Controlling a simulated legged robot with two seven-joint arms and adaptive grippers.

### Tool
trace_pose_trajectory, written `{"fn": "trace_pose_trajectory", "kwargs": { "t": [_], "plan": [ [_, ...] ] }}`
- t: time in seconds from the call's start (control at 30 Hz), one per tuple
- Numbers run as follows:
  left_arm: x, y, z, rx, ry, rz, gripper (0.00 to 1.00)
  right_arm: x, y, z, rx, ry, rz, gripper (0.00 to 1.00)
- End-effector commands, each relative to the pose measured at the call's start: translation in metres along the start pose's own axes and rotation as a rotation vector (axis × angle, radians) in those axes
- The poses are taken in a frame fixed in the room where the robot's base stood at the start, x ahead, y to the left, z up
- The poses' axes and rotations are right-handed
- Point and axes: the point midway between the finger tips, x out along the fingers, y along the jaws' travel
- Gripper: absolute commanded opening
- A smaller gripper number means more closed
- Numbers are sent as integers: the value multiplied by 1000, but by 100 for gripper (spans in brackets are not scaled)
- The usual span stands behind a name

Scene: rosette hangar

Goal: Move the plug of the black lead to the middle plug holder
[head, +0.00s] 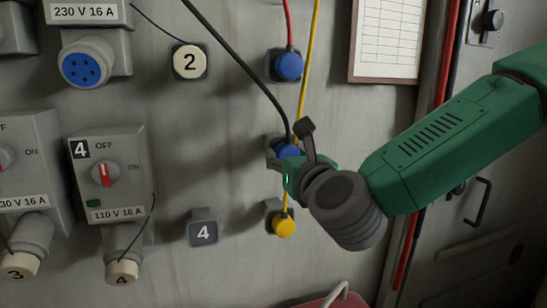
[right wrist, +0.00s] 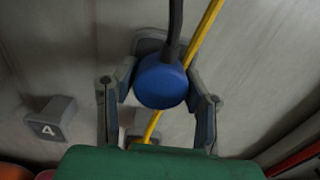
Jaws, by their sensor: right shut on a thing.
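The black lead (head: 245,72) runs down from the top to its blue plug (head: 288,151), which is at the middle plug holder (head: 272,144). My right gripper (head: 292,160) is shut on this plug, partly hiding it and the holder. In the right wrist view the blue plug (right wrist: 162,84) sits between the two fingers, with the black lead (right wrist: 174,30) rising from it. The grey holder (right wrist: 150,43) shows right behind the plug; I cannot tell how fully the plug is seated. My left gripper is not in view.
The top holder carries a blue plug (head: 288,66) on a red lead (head: 288,22). The bottom holder carries a yellow plug (head: 284,226); its yellow lead (head: 305,75) passes close beside my gripper. Switch boxes (head: 105,160) and sockets are at left. A framed sheet (head: 385,40) hangs upper right.

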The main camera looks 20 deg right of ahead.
Motion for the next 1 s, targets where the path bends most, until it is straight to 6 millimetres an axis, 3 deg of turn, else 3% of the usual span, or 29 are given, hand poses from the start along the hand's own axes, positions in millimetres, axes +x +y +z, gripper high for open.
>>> {"fn": "trace_pose_trajectory", "kwargs": {
  "t": [1.0],
  "plan": [
    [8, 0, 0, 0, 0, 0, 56, 0, -2, -1, 1, -1, 0, 0]
  ]
}}
